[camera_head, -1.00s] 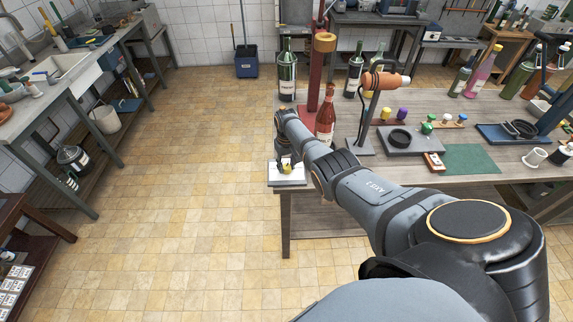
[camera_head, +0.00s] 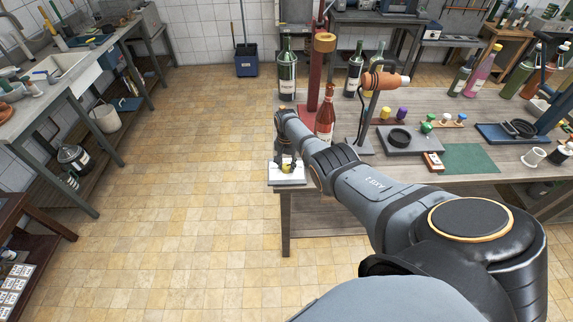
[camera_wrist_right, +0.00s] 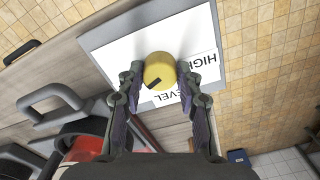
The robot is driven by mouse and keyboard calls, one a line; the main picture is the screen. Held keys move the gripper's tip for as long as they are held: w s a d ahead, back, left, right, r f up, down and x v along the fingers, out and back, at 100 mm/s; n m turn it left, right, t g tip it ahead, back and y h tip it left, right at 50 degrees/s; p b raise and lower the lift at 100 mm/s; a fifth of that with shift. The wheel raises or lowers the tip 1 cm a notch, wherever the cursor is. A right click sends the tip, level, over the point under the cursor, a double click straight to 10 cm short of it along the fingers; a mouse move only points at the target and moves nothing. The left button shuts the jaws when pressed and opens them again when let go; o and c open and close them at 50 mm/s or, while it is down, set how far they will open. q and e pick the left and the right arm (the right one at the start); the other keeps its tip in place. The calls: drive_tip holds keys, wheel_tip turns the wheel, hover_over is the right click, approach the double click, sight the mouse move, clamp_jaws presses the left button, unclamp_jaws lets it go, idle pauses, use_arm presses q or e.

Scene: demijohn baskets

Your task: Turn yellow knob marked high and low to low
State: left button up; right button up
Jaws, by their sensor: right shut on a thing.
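The yellow knob (camera_wrist_right: 159,70) stands on a white panel (camera_wrist_right: 118,44) with a grey edge at the table's corner. A dark mark on the knob points to the lower left in the right wrist view. My right gripper (camera_wrist_right: 160,76) is shut on the knob, one finger on each side. In the head view the panel (camera_head: 291,180) shows under my right gripper (camera_head: 287,164). My left gripper is not in view.
A red-brown bottle (camera_head: 325,117) stands close behind my right arm. A green bottle (camera_head: 287,75) and a red stand (camera_head: 313,85) are farther back. The tiled floor (camera_head: 180,210) left of the table is clear.

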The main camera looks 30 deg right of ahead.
sight(287, 166)
drive_tip(key=shift+m, duration=0.3)
idle(0.4)
drive_tip(key=o, duration=1.1)
drive_tip(key=shift+o, duration=0.2)
wheel_tip(287, 166, up, 12)
